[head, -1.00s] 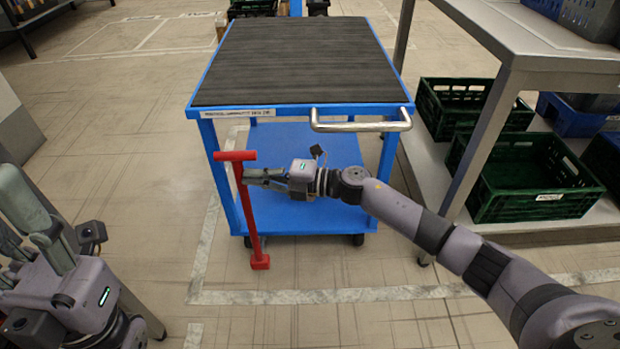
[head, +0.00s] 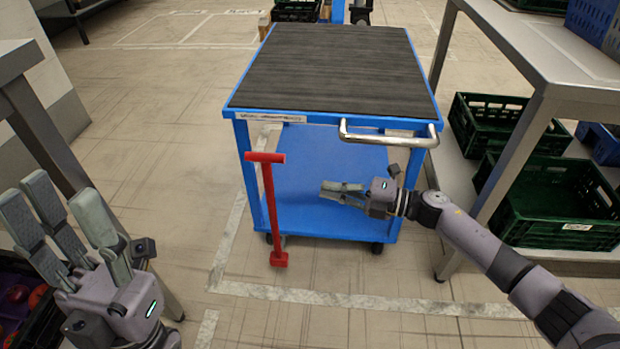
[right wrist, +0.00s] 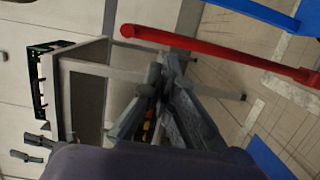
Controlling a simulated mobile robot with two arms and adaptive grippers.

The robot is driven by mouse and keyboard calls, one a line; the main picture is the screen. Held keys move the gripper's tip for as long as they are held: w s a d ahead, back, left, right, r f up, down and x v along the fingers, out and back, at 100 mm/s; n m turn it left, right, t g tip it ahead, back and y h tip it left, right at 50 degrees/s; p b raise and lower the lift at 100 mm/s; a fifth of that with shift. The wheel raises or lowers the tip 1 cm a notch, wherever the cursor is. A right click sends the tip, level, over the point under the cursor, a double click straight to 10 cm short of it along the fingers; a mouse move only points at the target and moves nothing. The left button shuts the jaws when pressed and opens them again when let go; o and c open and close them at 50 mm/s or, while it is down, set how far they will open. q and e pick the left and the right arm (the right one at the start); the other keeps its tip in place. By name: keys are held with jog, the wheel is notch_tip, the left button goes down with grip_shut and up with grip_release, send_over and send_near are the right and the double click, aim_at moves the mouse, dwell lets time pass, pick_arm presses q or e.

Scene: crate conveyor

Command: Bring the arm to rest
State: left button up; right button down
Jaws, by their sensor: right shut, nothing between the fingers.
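My right gripper (head: 343,189) is shut and empty in front of the blue cart's lower shelf in the head view. It also shows in the right wrist view (right wrist: 163,82). The red T-shaped handle (head: 270,205) of the cart stands to its left, near upright, with a clear gap between them. The red handle also crosses the upper part of the right wrist view (right wrist: 220,54). My left gripper (head: 60,225) is at the lower left of the head view with its fingers spread and pointing up. Nothing shows between them.
The blue cart (head: 333,121) has a dark ribbed top and a metal push bar (head: 388,137). A steel rack (head: 555,60) with green crates (head: 570,233) stands at the right. A dark crate of red items (head: 38,318) is at the lower left. Floor between is open.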

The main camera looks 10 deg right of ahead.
jog(key=shift+v, duration=0.9)
jog(key=shift+f, duration=0.1)
